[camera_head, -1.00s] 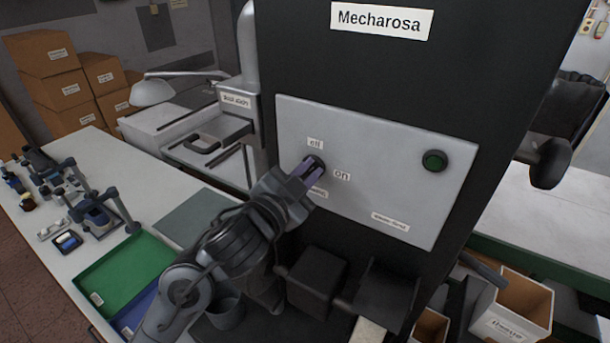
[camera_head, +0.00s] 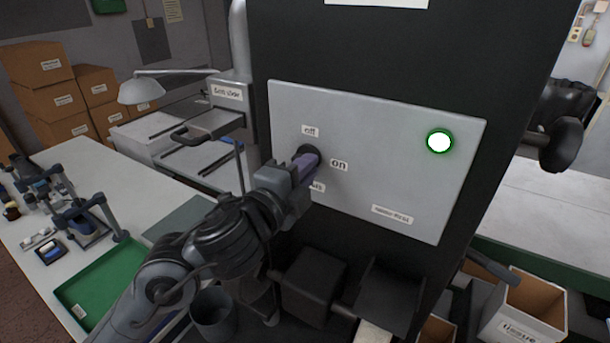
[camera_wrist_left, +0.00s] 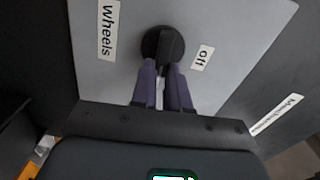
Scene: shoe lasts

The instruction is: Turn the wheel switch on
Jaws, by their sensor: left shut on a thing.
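The wheel switch is a round black knob (camera_head: 308,153) on a light grey panel (camera_head: 400,180), partly hidden by my left gripper (camera_head: 307,164). Labels "off" (camera_head: 310,130) and "on" (camera_head: 339,165) sit around it. In the left wrist view the black knob (camera_wrist_left: 162,46) lies between the purple fingertips of my left gripper (camera_wrist_left: 163,68), which is shut on its ridge. The "wheels" label (camera_wrist_left: 108,30) is beside it. A round lamp (camera_head: 439,142) at the panel's upper right glows white with a green rim. My right gripper is not in view.
A black machine body surrounds the panel. A workbench with a green tray (camera_head: 100,280) and tools is at the left. A lamp (camera_head: 145,90) stands behind it. Cardboard boxes (camera_head: 530,310) are at the lower right.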

